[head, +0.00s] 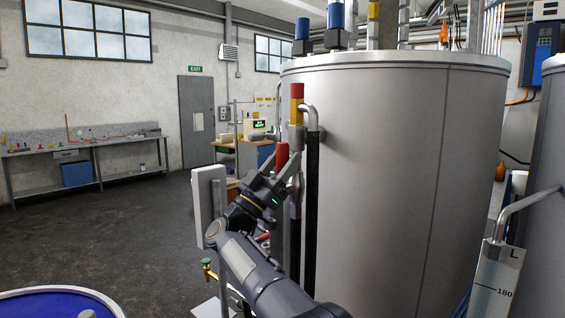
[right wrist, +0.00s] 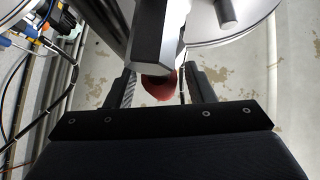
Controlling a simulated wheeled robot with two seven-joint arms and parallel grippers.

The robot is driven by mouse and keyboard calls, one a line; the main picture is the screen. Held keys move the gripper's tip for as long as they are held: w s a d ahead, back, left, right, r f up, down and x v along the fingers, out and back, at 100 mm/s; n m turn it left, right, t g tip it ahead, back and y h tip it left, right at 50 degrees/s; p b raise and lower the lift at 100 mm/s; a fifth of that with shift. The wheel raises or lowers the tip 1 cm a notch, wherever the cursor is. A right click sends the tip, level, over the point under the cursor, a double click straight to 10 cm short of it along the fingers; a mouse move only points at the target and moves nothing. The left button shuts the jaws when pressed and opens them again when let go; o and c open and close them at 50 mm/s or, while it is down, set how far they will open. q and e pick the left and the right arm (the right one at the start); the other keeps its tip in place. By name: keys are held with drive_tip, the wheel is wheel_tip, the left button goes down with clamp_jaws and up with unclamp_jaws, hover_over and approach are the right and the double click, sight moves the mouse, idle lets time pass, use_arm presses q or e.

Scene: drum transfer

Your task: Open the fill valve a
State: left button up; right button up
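A large grey tank (head: 400,170) fills the middle right of the head view. Pipework runs down its left side, with a red-and-yellow upright part (head: 297,104) near the top. Below that is a red cylindrical part (head: 281,155), close to my right gripper (head: 284,178). I cannot tell which part is fill valve a. In the right wrist view, my right gripper's fingers (right wrist: 162,88) are apart, with a red rounded part (right wrist: 160,88) between them in the picture. A grey bar partly hides it, and no finger visibly touches it. My left gripper is out of view.
A brass valve with a green handle (head: 206,264) sits low, left of my right arm. A grey panel (head: 208,206) stands beside the arm. A blue-topped drum (head: 58,303) is at lower left. A level gauge (head: 494,283) is at right. Open floor lies at left.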

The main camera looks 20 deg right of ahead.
sight(278, 168)
drive_tip(key=b+v, duration=0.2)
drive_tip(key=v, duration=0.6)
idle(0.4)
